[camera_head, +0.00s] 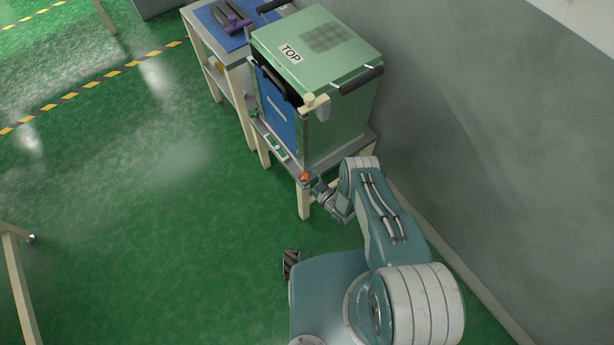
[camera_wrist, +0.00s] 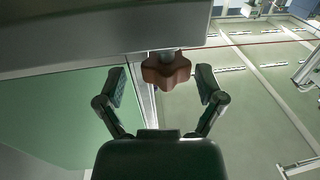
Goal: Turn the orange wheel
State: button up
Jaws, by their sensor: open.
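The orange wheel (camera_head: 304,177) is a small lobed knob at the front corner of the stand under the green box, in the head view. In the wrist view the wheel (camera_wrist: 166,70) looks brownish orange and sits on a short shaft under a grey edge. My gripper (camera_wrist: 161,86) is open, with one dark finger on each side of the wheel and a visible gap to it on both sides. In the head view my gripper (camera_head: 316,192) is small and partly hidden by my arm, just right of and below the wheel.
The green box (camera_head: 318,50) marked TOP has black handles and a blue front panel. Its stand has light legs (camera_head: 304,203). A table (camera_head: 232,68) with a blue top stands behind it to the left. A grey wall (camera_head: 470,110) runs along the right. Green floor (camera_head: 150,200) is free at left.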

jog(key=shift+a+f, duration=0.1)
jog(key=shift+a, duration=0.6)
jog(key=shift+d, duration=0.1)
jog(key=c, duration=0.5)
jog(key=shift+d, duration=0.3)
jog(key=c, duration=0.6)
jog(key=shift+c, duration=0.2)
jog(key=shift+a+m+t+h, duration=0.1)
jog(key=shift+m+t+h, duration=0.4)
jog(key=shift+h, duration=0.1)
jog(key=m+t+h, duration=0.1)
jog(key=m+h, duration=0.1)
jog(key=h, duration=0.1)
jog(key=m+t+h, duration=0.1)
jog(key=m+h, duration=0.1)
jog(key=h, duration=0.1)
jog(key=shift+s+a+t, duration=0.1)
jog(key=shift+a+t, duration=0.1)
jog(key=shift+t, duration=0.2)
jog(key=m+h, duration=0.2)
jog(key=h, duration=0.2)
jog(key=m+h, duration=0.3)
jog(key=shift+h, duration=0.4)
jog(key=shift+m+h, duration=0.4)
jog(key=shift+h, duration=0.1)
